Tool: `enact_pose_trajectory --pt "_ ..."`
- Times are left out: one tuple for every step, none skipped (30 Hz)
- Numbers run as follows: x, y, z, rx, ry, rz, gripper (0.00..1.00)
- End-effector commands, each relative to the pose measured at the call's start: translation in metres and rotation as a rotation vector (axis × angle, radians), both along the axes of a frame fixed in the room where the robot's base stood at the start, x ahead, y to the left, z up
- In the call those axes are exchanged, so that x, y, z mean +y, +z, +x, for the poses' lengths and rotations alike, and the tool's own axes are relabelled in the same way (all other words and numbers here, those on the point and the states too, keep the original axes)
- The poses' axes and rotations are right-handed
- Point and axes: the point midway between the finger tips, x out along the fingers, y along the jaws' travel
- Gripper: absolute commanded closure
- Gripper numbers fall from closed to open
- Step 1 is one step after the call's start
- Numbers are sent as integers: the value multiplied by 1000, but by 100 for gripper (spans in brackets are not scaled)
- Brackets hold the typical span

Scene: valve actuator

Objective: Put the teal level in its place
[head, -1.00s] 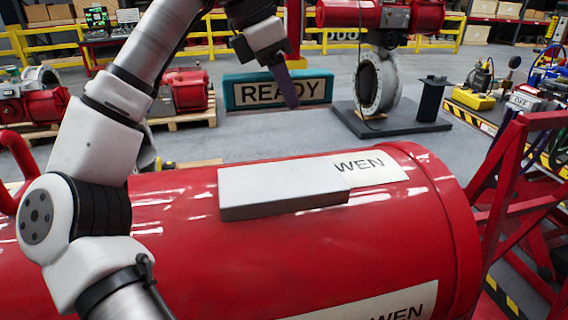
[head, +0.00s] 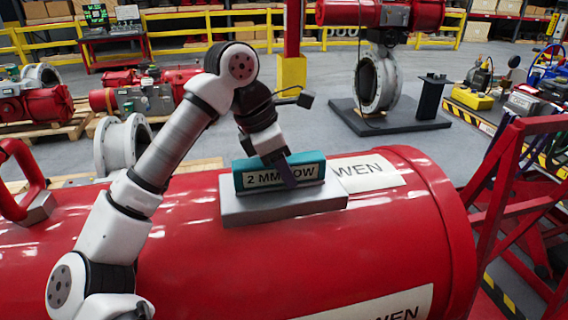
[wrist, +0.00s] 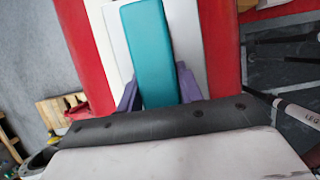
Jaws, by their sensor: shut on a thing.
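The teal level (head: 311,166) is a long block with a pale label reading "2 MM LOW". It sits on or just above the grey pad (head: 285,208) on top of the red cylinder; I cannot tell whether it touches. It runs along the pad, near its far edge. My gripper (head: 287,170) is shut on the level near its middle, coming from above and covering part of the label. In the wrist view, the level (wrist: 147,45) stands between my two purple fingers (wrist: 157,88), with the pale pad (wrist: 115,35) behind it.
The red cylinder (head: 400,225) fills the foreground, with a white "WEN" label (head: 365,174) beside the pad. A red frame (head: 500,200) stands at the right. A red handle (head: 25,180) rises at the left. A grey valve ring (head: 378,82) stands behind on a dark base.

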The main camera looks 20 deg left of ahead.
Motion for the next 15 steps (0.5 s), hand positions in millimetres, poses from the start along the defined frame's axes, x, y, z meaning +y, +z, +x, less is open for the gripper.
enact_pose_trajectory --pt "0 1 0 -2 1 0 100" --pt "0 1 0 -1 0 0 100" --pt "0 1 0 -1 0 0 100" --pt "0 1 0 -1 0 0 100" --pt "0 0 0 -1 0 1 100" --pt "0 -2 0 -1 0 1 100" --pt "0 -3 0 -1 0 1 100" --pt "0 -3 0 -1 0 1 63" --pt "0 -2 0 -1 0 1 58" --pt "0 -2 0 -1 0 1 54" --pt "0 -2 0 0 0 0 50" --pt "0 -2 0 0 0 0 45" --pt "0 -2 0 0 0 0 42" --pt "0 -2 0 -1 0 1 42" --pt "0 -2 0 -1 0 1 42"
